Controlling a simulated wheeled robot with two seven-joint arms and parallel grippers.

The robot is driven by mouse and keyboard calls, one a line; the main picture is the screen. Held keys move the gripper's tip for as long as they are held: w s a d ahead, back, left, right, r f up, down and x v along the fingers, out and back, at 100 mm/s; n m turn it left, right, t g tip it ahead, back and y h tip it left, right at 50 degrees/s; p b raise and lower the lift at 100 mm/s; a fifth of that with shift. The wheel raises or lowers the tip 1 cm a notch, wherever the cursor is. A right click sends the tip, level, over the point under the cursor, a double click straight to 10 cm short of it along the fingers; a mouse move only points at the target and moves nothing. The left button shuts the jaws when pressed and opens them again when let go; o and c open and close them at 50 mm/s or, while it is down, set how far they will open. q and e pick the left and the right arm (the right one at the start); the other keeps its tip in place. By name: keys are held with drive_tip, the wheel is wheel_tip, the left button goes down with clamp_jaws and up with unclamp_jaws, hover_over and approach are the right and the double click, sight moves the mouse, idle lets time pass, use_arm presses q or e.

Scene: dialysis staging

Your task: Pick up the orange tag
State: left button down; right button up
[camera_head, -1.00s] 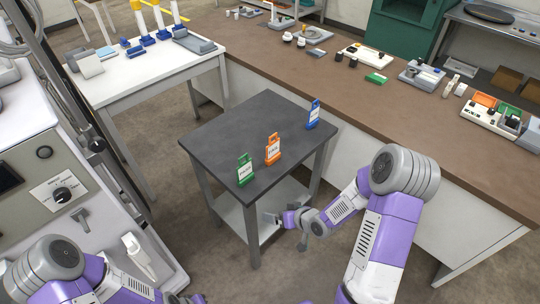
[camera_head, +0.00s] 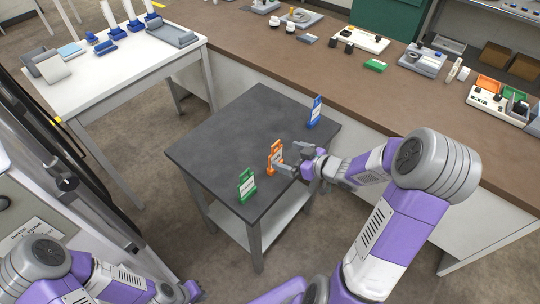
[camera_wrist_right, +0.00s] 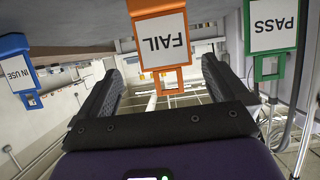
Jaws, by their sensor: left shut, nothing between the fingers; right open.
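The orange tag (camera_head: 275,155) stands upright on the dark top of the small table (camera_head: 215,150), between a green tag (camera_head: 246,186) and a blue tag (camera_head: 315,112). My right gripper (camera_head: 291,157) is open beside the orange tag, on its right. In the right wrist view the orange tag (camera_wrist_right: 161,42) appears upside down with the word FAIL, in line with the gap between the spread fingers. I see no contact; the exact distance is unclear. My left gripper (camera_head: 190,292) is shut and empty at the bottom left, away from the table and partly out of view.
The green tag reads PASS (camera_wrist_right: 273,30) and the blue tag reads IN USE (camera_wrist_right: 17,70); both stand near the orange one. A long brown counter (camera_head: 350,90) runs behind the table. A white table (camera_head: 100,85) stands at the left. The dark tabletop is otherwise clear.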

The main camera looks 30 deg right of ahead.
sight(276, 154)
drive_tip(key=shift+w+a+f+b, duration=0.45)
drive_tip(key=shift+w+b, duration=0.05)
drive_tip(key=b+x, duration=0.1)
drive_tip(key=x, duration=0.2)
drive_tip(key=shift+w+a+f+b, duration=0.15)
drive_tip(key=shift+w+a+b, duration=0.1)
drive_tip(key=shift+b, duration=0.15)
drive_tip(key=shift+w+a, duration=0.1)
drive_tip(key=shift+w, duration=0.2)
drive_tip(key=c, duration=1)
